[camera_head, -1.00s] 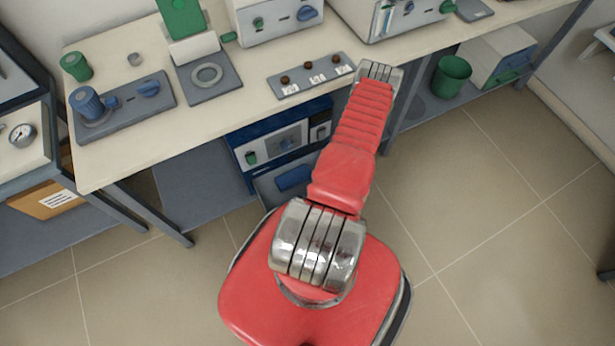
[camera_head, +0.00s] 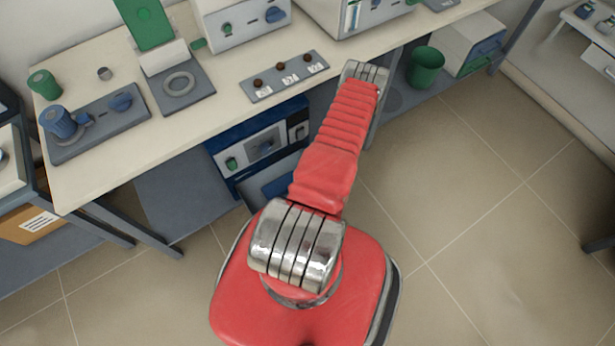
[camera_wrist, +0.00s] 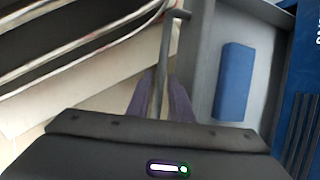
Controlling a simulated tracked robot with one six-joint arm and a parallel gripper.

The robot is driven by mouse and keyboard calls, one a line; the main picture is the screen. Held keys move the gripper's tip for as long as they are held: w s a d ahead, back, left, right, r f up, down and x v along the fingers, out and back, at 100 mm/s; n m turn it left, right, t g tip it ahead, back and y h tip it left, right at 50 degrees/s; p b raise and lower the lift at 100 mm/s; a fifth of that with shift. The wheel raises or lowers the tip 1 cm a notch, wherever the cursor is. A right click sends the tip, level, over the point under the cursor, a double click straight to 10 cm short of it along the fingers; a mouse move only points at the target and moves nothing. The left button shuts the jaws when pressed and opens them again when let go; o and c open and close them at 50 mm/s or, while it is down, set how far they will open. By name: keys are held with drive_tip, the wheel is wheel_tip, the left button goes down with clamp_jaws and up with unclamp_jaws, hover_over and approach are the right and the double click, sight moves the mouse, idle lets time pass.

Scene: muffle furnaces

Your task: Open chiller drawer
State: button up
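The chiller (camera_head: 262,146), a blue unit with a pale front panel, stands on the shelf under the bench. Its grey drawer (camera_head: 256,184) is pulled out below the panel, partly hidden by my red arm. In the wrist view the drawer (camera_wrist: 197,85) is open beside the blue chiller front (camera_wrist: 305,105), and a blue block (camera_wrist: 234,82) lies inside. A grey bar handle (camera_wrist: 165,52) runs along the drawer's outer side. My gripper (camera_wrist: 160,92) has its dark purple fingers on both sides of this handle, closed about it. In the head view my gripper is hidden behind my arm.
The bench top (camera_head: 110,180) overhangs the chiller. A bench leg (camera_head: 380,115) stands to its right, behind my arm. A green bin (camera_head: 425,68) sits on the lower shelf farther right. The tiled floor (camera_head: 480,210) to the right is clear.

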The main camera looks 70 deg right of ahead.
drive_tip(key=shift+o, duration=1.3)
drive_tip(key=shift+a, duration=0.2)
drive_tip(key=shift+r, duration=0.15)
drive_tip(key=v, duration=1.3)
drive_tip(key=shift+r, duration=0.15)
drive_tip(key=shift+d, duration=0.15)
